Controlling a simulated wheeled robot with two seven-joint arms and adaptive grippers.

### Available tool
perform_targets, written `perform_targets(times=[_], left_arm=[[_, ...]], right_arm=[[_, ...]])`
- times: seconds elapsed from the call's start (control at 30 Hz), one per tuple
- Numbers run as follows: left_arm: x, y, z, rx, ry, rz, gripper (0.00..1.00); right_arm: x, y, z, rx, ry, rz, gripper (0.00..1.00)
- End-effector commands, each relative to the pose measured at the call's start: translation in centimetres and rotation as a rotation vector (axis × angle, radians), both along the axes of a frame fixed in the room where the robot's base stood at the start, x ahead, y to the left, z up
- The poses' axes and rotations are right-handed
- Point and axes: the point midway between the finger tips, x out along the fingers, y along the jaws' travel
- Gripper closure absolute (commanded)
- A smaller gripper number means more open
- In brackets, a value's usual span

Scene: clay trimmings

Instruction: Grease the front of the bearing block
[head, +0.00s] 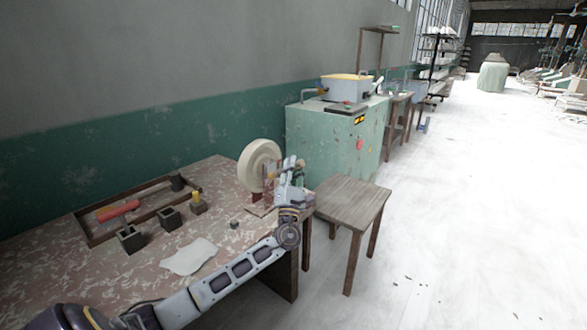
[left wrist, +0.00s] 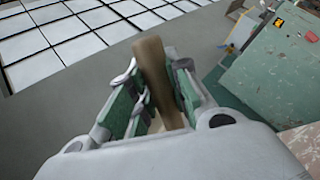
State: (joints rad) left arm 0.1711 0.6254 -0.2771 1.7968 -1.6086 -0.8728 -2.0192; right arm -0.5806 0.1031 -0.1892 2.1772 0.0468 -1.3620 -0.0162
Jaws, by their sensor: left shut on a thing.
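My left gripper (head: 291,170) reaches over the far right end of the speckled table (head: 110,275). In the left wrist view my left gripper (left wrist: 153,100) is shut on a brown, rod-like wooden handle (left wrist: 151,62); I cannot tell what is at its far end. A cream wheel (head: 256,168) stands upright just left of the gripper in the head view. A reddish-brown upright part (head: 270,172) shows between wheel and gripper; I cannot tell if it is the bearing block, and my gripper partly covers it. My right gripper is not in view.
Hollow dark blocks (head: 130,239), a yellow-topped block (head: 198,203) and a pale cloth (head: 189,257) lie nearby. A stool (head: 352,197) and a green cabinet (head: 325,140) stand to the right.

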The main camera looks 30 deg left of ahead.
Motion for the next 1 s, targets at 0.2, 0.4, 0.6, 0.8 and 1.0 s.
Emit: perform_targets(times=[0.2, 0.4, 0.6, 0.8, 1.0], left_arm=[[0.0, 0.3, 0.0, 0.001, 0.0, 0.001, 1.0], [0.0, 0.5, 0.0, 0.0, 0.0, 0.0, 1.0], [0.1, 0.8, 0.0, 0.0, 0.0, 0.0, 1.0], [0.1, 1.0, 0.0, 0.0, 0.0, 0.0, 1.0], [0.1, 1.3, 0.0, 0.0, 0.0, 0.0, 1.0]], right_arm=[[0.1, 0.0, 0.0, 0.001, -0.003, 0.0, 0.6], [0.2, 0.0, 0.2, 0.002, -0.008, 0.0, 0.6], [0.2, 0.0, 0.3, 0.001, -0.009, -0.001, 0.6], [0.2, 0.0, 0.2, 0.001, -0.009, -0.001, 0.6], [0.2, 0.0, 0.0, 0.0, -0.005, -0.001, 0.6]])
